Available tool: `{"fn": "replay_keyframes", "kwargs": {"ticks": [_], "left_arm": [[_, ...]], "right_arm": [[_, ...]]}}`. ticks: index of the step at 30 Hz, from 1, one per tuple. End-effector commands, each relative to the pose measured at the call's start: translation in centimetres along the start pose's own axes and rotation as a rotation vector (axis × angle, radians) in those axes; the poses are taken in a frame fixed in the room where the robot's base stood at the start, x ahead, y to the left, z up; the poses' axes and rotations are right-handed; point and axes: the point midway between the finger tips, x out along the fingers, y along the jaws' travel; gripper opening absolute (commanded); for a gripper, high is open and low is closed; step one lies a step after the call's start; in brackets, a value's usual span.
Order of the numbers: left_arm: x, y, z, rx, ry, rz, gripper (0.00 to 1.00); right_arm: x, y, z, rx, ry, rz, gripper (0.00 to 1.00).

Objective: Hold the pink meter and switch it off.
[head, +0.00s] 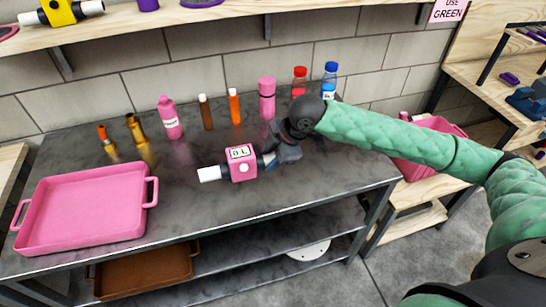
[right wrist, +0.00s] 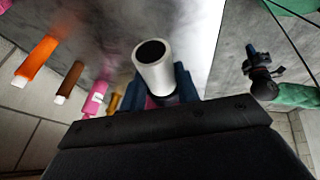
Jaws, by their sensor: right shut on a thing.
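The pink meter (head: 235,172) is a small pink box with a white display with dark characters, a pale round button on its front and a white pipe end (head: 209,174) pointing left. My right gripper (head: 270,159) is shut on its right end, over the grey table (head: 215,215). I cannot tell whether the meter touches the table. In the right wrist view the white pipe end (right wrist: 154,68) with its dark opening points at the camera, between blue fingers; most of the pink body is hidden. A dark gripper on a green arm, seemingly my left gripper (right wrist: 258,62), shows there, its jaws unclear.
A pink tray (head: 34,244) stands at the table's left. A row of bottles stands along the back, including a pink bottle (head: 170,120) and an orange one (head: 234,108). A brown tray (head: 140,276) is on the lower shelf. The table front is clear.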

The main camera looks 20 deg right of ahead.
Motion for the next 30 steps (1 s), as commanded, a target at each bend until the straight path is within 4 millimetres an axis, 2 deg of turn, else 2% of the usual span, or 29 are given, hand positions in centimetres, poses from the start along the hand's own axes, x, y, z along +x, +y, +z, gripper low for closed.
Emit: {"fn": "replay_keyframes", "kwargs": {"ticks": [30], "left_arm": [[-1.7,0.1,-0.2,0.000,0.000,0.000,0.00]], "right_arm": [[1.8,2.5,-2.8,-0.001,0.001,0.001,0.03]]}}
